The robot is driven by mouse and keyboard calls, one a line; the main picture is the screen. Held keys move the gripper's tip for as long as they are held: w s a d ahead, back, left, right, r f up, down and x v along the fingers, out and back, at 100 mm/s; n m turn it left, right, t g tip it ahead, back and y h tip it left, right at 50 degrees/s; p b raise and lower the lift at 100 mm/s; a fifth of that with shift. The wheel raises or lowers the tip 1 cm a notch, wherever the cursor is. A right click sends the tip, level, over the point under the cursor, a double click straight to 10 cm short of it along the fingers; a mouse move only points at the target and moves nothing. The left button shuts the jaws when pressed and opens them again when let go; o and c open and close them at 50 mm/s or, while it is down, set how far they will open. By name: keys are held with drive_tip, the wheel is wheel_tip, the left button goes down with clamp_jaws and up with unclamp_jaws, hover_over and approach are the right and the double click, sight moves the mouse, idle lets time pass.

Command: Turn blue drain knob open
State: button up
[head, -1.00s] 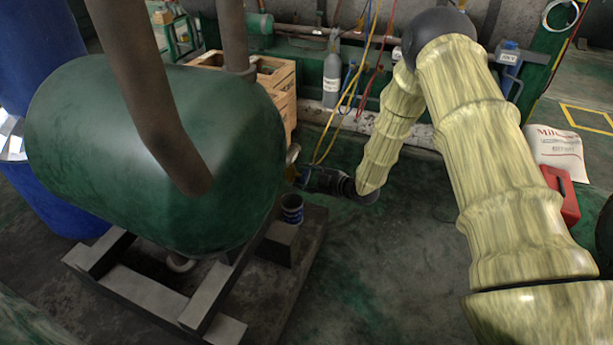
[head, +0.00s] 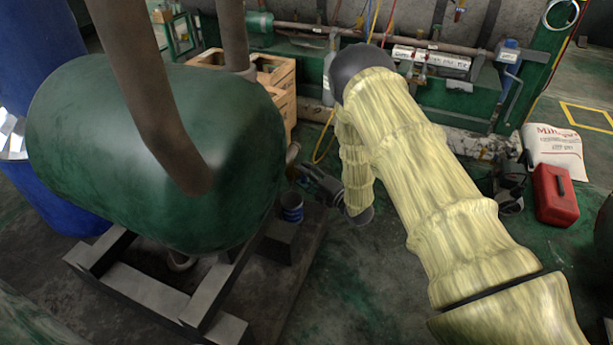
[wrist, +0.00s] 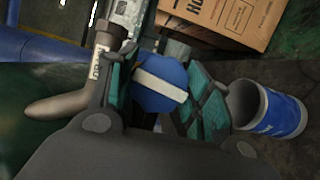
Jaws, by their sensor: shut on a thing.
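The blue drain knob (wrist: 158,88) has a white bar across its face and shows in the middle of the wrist view. The bar lies slanted, running down to the right. My gripper (wrist: 160,80) is shut on the knob, with one teal-padded finger on each side of it. A drain pipe (wrist: 62,104) with a "DRAIN" label lies left of the knob. In the head view my gripper (head: 306,174) is at the right end of the green tank (head: 150,150), and the knob is hidden there.
Wooden crates (head: 277,75) are behind. A red box (head: 554,195) and a paper sack (head: 556,150) are at right. Floor in front is clear.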

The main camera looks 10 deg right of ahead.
drive_tip(key=shift+s+a+f+n+t, duration=0.1)
drive_tip(key=shift+n+t, duration=0.2)
drive_tip(key=shift+n, duration=0.6)
drive_tip(key=o, duration=1)
drive_tip(key=shift+o, duration=0.2)
drive_tip(key=v, duration=1.2)
drive_tip(key=shift+f, duration=0.1)
